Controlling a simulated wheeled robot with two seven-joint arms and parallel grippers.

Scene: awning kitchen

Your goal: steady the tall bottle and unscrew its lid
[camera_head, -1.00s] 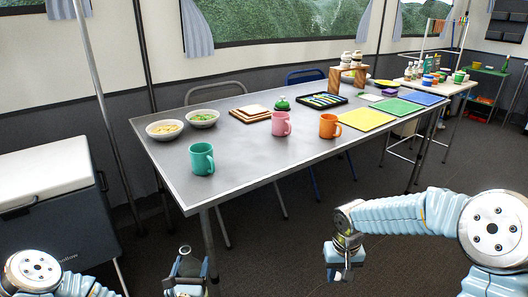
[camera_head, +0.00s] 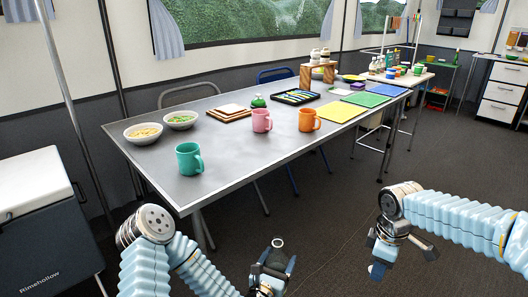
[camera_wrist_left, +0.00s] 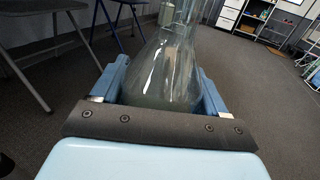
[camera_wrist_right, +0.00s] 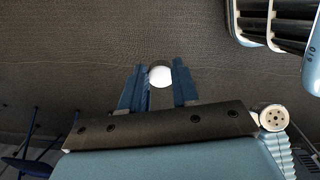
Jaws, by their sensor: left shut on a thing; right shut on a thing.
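A clear glass bottle (camera_wrist_left: 165,75), wide at its base and narrow at the neck, stands between the fingers of my left gripper (camera_wrist_left: 160,98), which is shut on it. In the head view the left gripper (camera_head: 272,272) is at the bottom middle, with the bottle's dark round mouth (camera_head: 278,242) at its top. My right gripper (camera_wrist_right: 159,82) is shut on a small round white lid (camera_wrist_right: 160,75). In the head view the right gripper (camera_head: 377,268) is apart from the bottle, to its right. The lid is not clear there.
A long metal table (camera_head: 235,160) stands ahead with bowls, a teal mug (camera_head: 188,158), a pink mug (camera_head: 261,120), an orange mug (camera_head: 308,119) and coloured mats. A dark cooler (camera_head: 42,225) is at the left. Open floor lies in front of the table and at right.

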